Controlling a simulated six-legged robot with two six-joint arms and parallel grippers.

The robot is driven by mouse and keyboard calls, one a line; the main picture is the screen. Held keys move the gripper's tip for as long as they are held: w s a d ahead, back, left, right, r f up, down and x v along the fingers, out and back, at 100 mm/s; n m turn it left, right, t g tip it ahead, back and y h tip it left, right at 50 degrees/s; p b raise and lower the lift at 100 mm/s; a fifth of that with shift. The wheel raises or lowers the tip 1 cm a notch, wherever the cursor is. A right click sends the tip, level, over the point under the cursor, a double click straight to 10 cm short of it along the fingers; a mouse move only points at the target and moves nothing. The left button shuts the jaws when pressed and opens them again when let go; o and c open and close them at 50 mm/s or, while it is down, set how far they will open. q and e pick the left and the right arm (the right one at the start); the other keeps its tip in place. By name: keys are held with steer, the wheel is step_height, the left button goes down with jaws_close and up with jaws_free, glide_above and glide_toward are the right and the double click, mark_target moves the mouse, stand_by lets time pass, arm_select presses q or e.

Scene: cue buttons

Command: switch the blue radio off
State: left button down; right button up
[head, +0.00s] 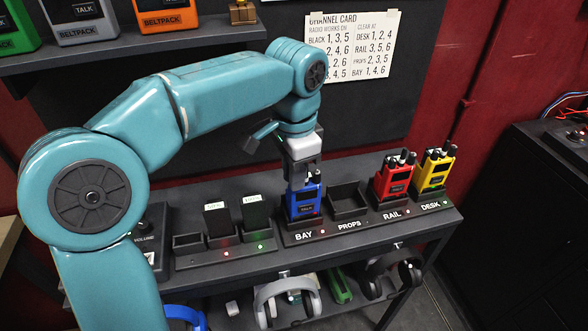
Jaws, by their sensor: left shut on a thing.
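The blue radio (303,203) stands upright in the charger slot labelled BAY, at the middle of the shelf. My left gripper (302,182) comes down from above and is shut on the top of the blue radio. The fingers hide the radio's knobs and aerial, so I cannot tell which part of the top they grip or how the knob is set. A small red light shows by the BAY slot. My right gripper is not in view.
An empty PROPS slot (346,203) is just right of the blue radio. A red radio (391,181) stands in RAIL and a yellow radio (436,171) in DESK. Dark batteries (257,215) stand left. Headsets (287,299) hang below. A channel card (350,47) is on the wall.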

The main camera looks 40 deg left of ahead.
arm_select(q)
steer(key=c, duration=1.1)
jaws_free()
step_height(320, 180, up, 16)
steer(key=p, duration=0.5)
steer(key=shift+d+r, duration=0.15)
steer(key=shift+d, duration=0.05)
steer(key=shift+s, duration=0.15)
